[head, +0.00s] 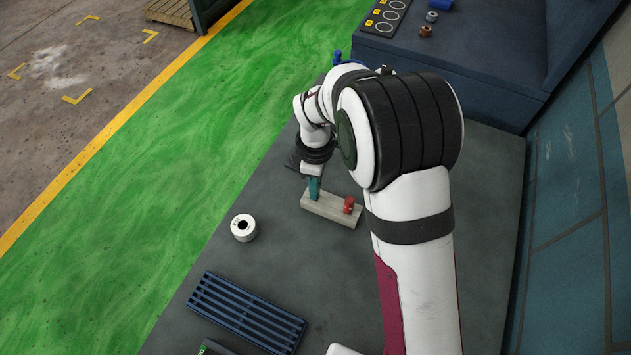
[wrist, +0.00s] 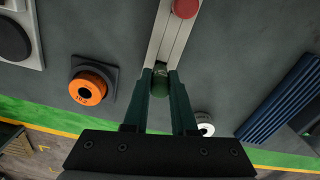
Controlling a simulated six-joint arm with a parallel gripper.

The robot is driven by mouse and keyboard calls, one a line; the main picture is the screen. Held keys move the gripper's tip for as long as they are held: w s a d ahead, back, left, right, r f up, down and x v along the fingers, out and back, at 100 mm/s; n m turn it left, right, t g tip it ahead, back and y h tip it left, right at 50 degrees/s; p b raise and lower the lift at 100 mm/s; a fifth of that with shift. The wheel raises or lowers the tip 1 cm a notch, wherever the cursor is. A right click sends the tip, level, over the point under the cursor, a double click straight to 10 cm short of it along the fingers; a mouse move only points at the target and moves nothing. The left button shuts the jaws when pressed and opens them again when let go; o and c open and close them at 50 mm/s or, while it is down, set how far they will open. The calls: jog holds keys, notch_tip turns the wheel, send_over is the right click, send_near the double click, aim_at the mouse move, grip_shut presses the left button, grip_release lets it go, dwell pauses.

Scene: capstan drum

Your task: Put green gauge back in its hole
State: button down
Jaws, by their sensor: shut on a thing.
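My gripper (wrist: 161,74) is shut on the green gauge (wrist: 161,83), which shows between the two dark green fingers in the wrist view. In the head view my gripper (head: 314,190) is at the left end of a pale, long block (head: 332,209). The block also shows in the wrist view (wrist: 173,40), running away from the fingertips. A red gauge (head: 348,204) stands at the block's other end, and its round top shows in the wrist view (wrist: 186,8). The fingers hide the hole at this end. I cannot tell whether the green gauge is in it or above it.
A white ring (head: 243,228) stands on the dark table left of the block. A blue slatted rack (head: 245,312) lies nearer. In the wrist view an orange ring (wrist: 88,87) sits on a dark square plate. Bare table surrounds the block.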

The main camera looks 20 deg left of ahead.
jog(key=shift+f, duration=0.6)
dwell(0.3)
jog(key=c, duration=0.6)
grip_release()
jog(key=shift+c, duration=0.2)
notch_tip(320, 180, up, 16)
jog(key=shift+f, duration=0.1)
